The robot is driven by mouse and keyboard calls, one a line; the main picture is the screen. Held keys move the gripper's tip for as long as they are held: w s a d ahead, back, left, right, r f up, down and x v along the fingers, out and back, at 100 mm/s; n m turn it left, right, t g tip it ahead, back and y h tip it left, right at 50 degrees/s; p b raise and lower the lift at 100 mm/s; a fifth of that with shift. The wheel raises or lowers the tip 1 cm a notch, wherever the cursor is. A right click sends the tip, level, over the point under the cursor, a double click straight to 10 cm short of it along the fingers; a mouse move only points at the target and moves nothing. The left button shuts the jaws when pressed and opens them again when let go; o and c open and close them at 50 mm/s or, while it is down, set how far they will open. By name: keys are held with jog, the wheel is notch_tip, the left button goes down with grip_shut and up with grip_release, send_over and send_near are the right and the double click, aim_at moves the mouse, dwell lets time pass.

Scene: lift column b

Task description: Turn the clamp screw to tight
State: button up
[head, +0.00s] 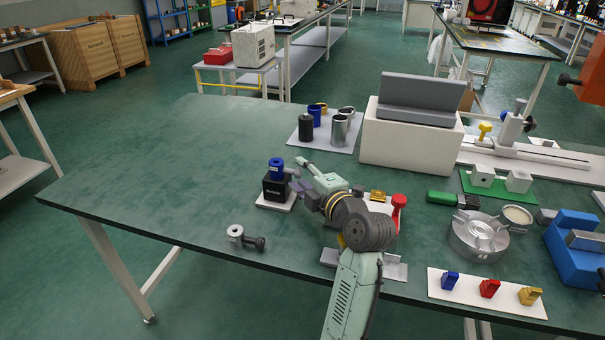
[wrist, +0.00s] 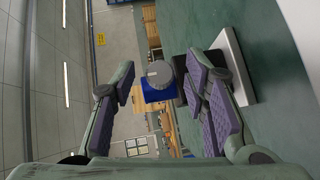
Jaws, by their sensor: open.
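A black block (head: 275,188) with a blue cylindrical part (head: 277,169) on top stands on a small white plate (head: 277,203), left of my arm in the head view. A grey round knob (head: 293,172) sticks out from the blue part towards my gripper and looks like the clamp screw. In the wrist view the knob (wrist: 160,75) faces me, with the blue part (wrist: 157,94) behind it. My gripper (head: 298,174) is open, its purple-padded fingers apart on either side of the knob's line. I cannot tell whether the knob is between the fingertips or just beyond them.
A grey ring-shaped fitting with a dark knob (head: 240,237) lies near the table's front edge. A tray of cylinders (head: 324,139) stands behind, and a white box with a grey angled block (head: 412,137) stands to the right. The table's left side (head: 165,165) is clear.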

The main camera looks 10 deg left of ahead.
jog(key=shift+c, duration=0.3)
grip_shut()
dwell(0.3)
